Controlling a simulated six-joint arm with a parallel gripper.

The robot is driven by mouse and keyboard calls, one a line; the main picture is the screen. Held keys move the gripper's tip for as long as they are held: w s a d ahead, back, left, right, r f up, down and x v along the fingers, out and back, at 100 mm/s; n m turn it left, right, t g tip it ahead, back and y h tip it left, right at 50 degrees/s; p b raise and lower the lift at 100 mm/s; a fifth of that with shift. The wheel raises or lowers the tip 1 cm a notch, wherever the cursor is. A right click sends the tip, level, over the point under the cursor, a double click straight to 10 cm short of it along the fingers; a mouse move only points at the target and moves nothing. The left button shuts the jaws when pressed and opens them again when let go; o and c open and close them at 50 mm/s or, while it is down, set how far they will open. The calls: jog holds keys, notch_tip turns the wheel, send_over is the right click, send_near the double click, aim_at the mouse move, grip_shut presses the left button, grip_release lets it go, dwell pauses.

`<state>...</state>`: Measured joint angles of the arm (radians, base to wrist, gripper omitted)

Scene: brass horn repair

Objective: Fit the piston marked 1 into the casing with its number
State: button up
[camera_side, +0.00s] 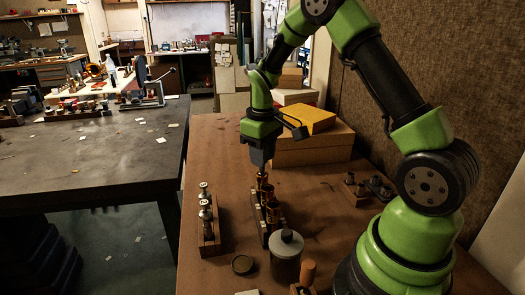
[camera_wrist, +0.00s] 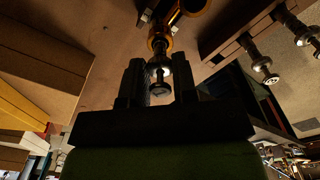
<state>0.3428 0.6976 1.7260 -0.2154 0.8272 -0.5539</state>
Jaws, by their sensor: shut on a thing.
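My gripper (camera_side: 260,165) points down over the far end of a row of brass casings (camera_side: 272,210) in a dark holder. In the wrist view my gripper (camera_wrist: 158,72) is shut on a piston (camera_wrist: 160,87), whose metal stem and round cap show between the fingers. The piston lines up with a brass casing (camera_wrist: 158,43) just beyond the fingertips. I cannot tell how far, if at all, its lower end is inside. No number is readable on the piston or casings. Other pistons (camera_side: 204,211) stand upright in a wooden rack (camera_side: 208,240) at the left.
A grey lidded jar (camera_side: 286,260) stands in front of the casings, with a small dark round tin (camera_side: 243,265) to its left. Boxes (camera_side: 311,145) are stacked behind, at the right. Small dark parts (camera_side: 357,188) lie at the right. The table (camera_side: 215,140) is clear at the back left.

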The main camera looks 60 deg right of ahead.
jog(key=shift+f, duration=0.6)
jog(key=o, duration=1.3)
jog(key=shift+o, duration=0.2)
jog(key=shift+r, duration=3.5)
